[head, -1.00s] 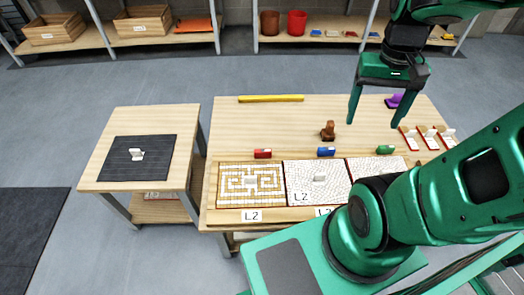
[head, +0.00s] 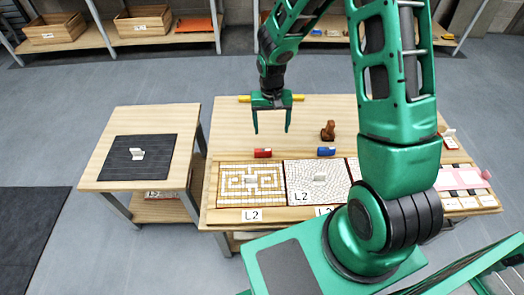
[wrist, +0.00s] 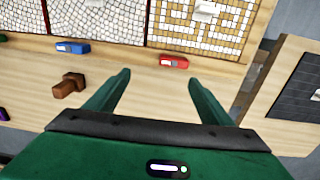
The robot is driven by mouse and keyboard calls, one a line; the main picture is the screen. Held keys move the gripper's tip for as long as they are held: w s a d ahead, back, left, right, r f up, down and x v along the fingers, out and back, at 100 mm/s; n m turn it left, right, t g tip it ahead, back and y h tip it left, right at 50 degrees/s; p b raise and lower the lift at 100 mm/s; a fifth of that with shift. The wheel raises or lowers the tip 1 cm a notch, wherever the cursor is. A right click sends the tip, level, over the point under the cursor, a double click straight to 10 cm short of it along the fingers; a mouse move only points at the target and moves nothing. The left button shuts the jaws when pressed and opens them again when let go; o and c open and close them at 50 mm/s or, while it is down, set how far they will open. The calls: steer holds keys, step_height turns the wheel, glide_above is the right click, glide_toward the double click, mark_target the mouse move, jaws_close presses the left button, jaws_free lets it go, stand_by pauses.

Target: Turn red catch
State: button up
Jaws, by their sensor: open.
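The red catch (head: 263,153) sits at the back edge of the left mosaic panel (head: 252,198), which has a white and tan maze pattern. It also shows in the wrist view (wrist: 174,62), ahead of the fingers and a little right of their middle. My gripper (head: 271,131) is open and empty, above the table just behind the red catch. In the wrist view the two fingers (wrist: 160,82) stand wide apart, with bare wood between them. Neither finger visibly touches the catch.
A blue catch (head: 326,151) sits to the right, behind the white panel (head: 303,171). A brown wooden object (head: 328,131) stands behind it. A yellow bar (head: 245,98) lies at the table's back edge. A side table with a black mat (head: 112,160) stands left.

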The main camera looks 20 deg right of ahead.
mark_target(263, 150)
steer(key=a+f, duration=0.1)
steer(key=f, duration=0.3)
steer(key=a+f, duration=0.1)
steer(key=f, duration=0.4)
steer(key=w+f, duration=0.1)
steer(key=f, duration=0.4)
steer(key=shift+a, duration=0.4)
steer(key=shift+r, duration=0.1)
steer(key=c, duration=1)
